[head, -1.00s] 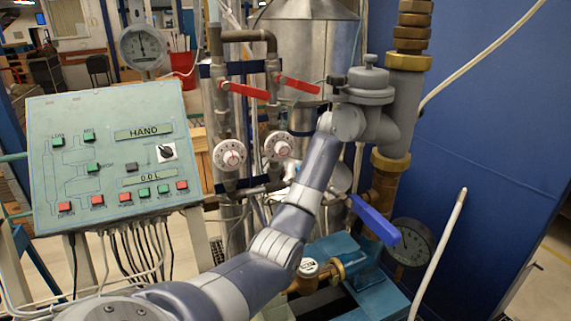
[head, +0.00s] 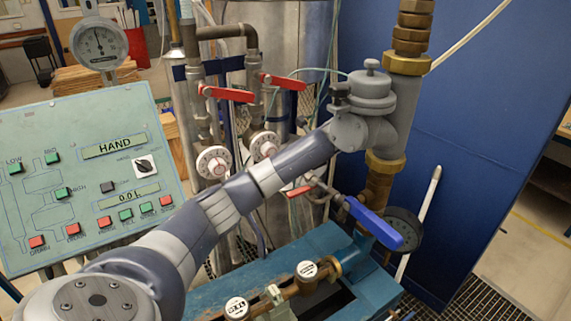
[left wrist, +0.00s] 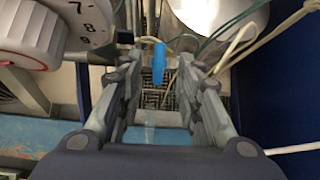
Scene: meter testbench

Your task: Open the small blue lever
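The small blue lever (left wrist: 158,62) shows in the left wrist view as a short upright blue piece, seen between the tips of my left gripper (left wrist: 160,76). That gripper is open, with a finger on either side of the lever and visible gaps. I cannot tell how deep the lever lies between the fingers. In the head view my left arm crosses from lower left to the upper middle; its gripper and the small lever cannot be made out there. A larger blue lever (head: 373,222) slants down at right. My right gripper is in neither view.
Red levers (head: 227,94) and white numbered dials (head: 213,162) sit on pipes behind my arm. A grey pipe housing (head: 371,92) stands near the arm's far end. A control panel (head: 85,170) stands at left. A dial (left wrist: 50,30) is close in the left wrist view.

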